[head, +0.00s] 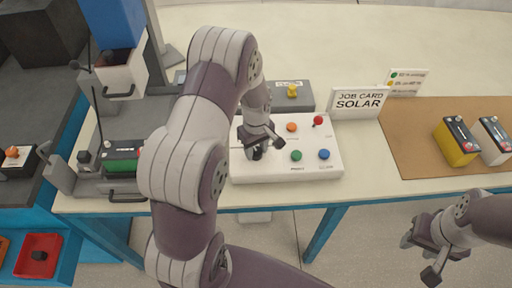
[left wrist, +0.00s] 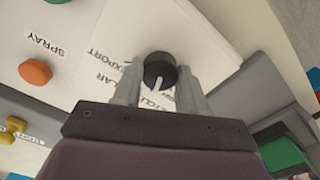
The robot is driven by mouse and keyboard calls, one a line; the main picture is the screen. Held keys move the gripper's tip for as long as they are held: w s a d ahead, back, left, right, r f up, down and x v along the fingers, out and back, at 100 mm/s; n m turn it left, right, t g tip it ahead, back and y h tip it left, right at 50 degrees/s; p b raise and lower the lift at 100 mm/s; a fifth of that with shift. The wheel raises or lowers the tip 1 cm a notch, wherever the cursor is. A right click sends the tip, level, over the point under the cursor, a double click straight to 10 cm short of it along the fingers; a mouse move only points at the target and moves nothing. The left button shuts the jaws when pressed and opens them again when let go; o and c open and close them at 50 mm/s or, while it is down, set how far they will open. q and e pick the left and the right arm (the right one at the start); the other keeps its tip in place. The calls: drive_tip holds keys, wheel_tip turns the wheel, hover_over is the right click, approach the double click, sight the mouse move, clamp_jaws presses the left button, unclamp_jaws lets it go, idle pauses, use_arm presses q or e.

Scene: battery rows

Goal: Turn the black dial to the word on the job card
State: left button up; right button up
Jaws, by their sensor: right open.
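The white panel (head: 290,172) stands on the table, with the black dial (left wrist: 160,70) near its left end; in the head view my left gripper (head: 258,150) covers most of the dial. In the left wrist view the dial sits between my left fingertips (left wrist: 160,78), which look close against both its sides. Its white pointer points down in that picture, towards a partly hidden word beginning like "LIQUI". "EXPORT" and a word ending in "LAR" lie left of it. The job card (head: 360,102) reads "SOLAR". My right gripper (head: 430,248) is open and empty, beyond the table's front edge.
The panel also carries an orange knob (head: 291,127), a red-topped lever (head: 318,121), a green knob (head: 296,155) and a blue knob (head: 324,154). A grey box with a yellow knob (head: 292,91) stands behind. Batteries (head: 456,142) stand on a brown mat (head: 420,155) at right.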

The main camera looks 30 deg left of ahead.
sight(256, 150)
use_arm(q)
drive_tip(key=shift+m, duration=0.4)
drive_tip(key=m+p, duration=0.1)
drive_tip(key=m, duration=0.1)
drive_tip(key=shift+r+m, duration=0.1)
drive_tip(key=shift+m, duration=0.2)
drive_tip(key=shift+w+m+p, duration=0.1)
drive_tip(key=shift+m+p, duration=0.35)
drive_tip(key=shift+m, duration=1.75)
drive_tip(key=o, duration=1.1)
drive_tip(key=shift+c, duration=0.2)
wheel_tip(256, 150, up, 13)
drive_tip(key=b, duration=0.1)
drive_tip(key=shift+f, duration=0.2)
